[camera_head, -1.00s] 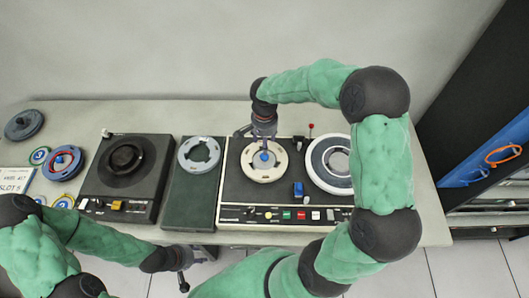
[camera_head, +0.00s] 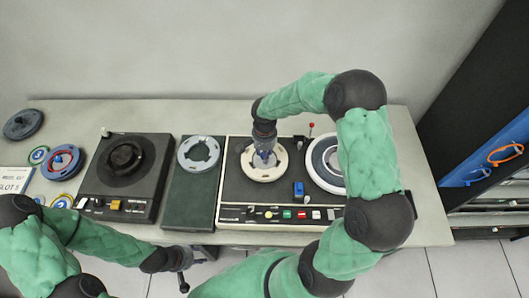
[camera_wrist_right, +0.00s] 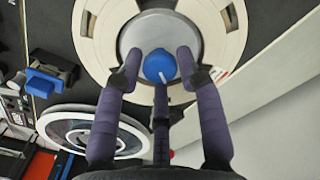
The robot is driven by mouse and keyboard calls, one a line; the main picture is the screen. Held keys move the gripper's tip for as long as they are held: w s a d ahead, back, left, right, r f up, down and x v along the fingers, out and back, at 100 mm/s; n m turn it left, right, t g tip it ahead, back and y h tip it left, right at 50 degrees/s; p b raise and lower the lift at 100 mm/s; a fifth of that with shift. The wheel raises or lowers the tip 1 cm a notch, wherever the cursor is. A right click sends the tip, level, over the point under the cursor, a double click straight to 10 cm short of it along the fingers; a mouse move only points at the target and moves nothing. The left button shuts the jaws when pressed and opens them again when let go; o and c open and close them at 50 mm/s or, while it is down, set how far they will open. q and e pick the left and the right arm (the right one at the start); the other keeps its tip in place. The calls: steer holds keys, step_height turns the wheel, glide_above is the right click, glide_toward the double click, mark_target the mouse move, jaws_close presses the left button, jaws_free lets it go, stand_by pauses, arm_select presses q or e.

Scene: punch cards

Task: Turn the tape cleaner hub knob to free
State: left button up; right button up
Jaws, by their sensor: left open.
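The tape cleaner (camera_head: 236,207) stands right of centre on the table in the head view. Its cream left reel (camera_head: 250,171) carries the hub with the blue knob, largely hidden there by my right gripper (camera_head: 264,157). In the right wrist view the blue knob (camera_wrist_right: 158,66) sits on a grey hub disc (camera_wrist_right: 145,34), with a white mark toward the bottom of the picture. My right gripper (camera_wrist_right: 159,68) is open, its fingers around the knob with small gaps at the sides. My left gripper (camera_head: 184,277) is open and empty, at the table's front edge.
A white-rimmed reel (camera_head: 316,165) and a blue switch (camera_head: 298,188) lie right of the hub. A row of buttons (camera_head: 287,214) runs along the front. A dark turntable unit (camera_head: 124,160) and a grey ring (camera_head: 198,153) stand left. A dark cabinet (camera_head: 480,120) is at right.

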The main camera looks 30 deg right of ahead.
jaws_close()
steer(key=shift+n, duration=0.4)
steer(key=n, duration=0.9)
steer(key=n+p, duration=0.1)
steer(key=n, duration=0.3)
stand_by(0.3)
